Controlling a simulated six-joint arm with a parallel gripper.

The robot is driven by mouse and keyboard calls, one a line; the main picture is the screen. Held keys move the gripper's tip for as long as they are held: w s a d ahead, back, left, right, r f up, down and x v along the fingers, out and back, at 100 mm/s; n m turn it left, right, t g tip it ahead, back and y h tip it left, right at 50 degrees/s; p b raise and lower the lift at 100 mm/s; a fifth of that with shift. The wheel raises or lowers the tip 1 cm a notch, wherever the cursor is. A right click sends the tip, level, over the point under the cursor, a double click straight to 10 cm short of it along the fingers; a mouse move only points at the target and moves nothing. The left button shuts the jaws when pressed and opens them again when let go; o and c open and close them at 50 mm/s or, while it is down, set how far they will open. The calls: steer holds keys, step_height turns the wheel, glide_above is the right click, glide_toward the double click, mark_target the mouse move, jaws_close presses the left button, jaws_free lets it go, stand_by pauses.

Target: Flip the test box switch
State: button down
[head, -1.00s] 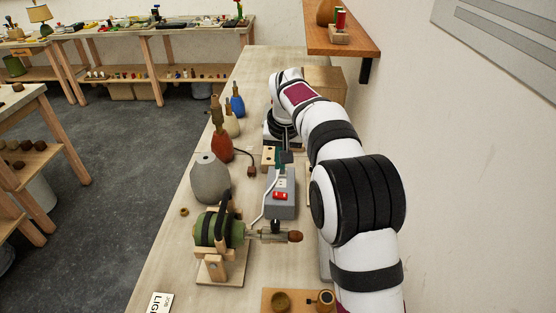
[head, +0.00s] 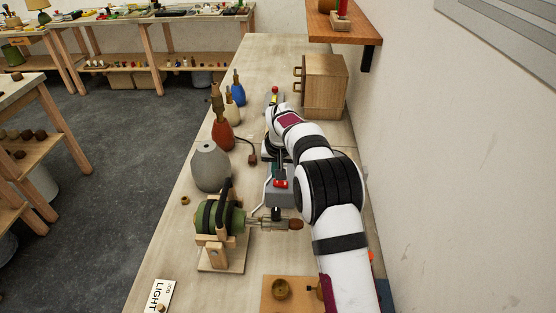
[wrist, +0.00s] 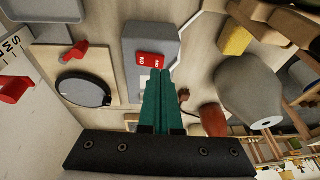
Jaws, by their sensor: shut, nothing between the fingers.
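The test box (head: 278,200) is a grey box on the workbench, beside the green-bodied clamped piece. Its red switch (head: 281,184) is on the top face. In the head view my gripper (head: 282,168) is just behind the switch, partly hidden by my arm.
A grey lamp body (head: 210,168) and a red one (head: 222,135) stand left of the box, with a dark plug cord (head: 250,155) nearby. A green-bodied piece in a wooden stand (head: 215,222) is in front. A wooden cabinet (head: 325,88) stands at the back.

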mark_target(277, 184)
steer(key=shift+a+f, duration=0.15)
steer(key=shift+f, duration=0.55)
steer(key=shift+a+f, duration=0.1)
steer(key=shift+f, duration=0.55)
steer(key=shift+a+f, duration=0.35)
steer(key=shift+f, duration=0.15)
steer(key=shift+d, duration=0.1)
steer(key=shift+d+r, duration=0.3)
steer(key=shift+d, duration=0.4)
steer(key=shift+r, duration=0.1)
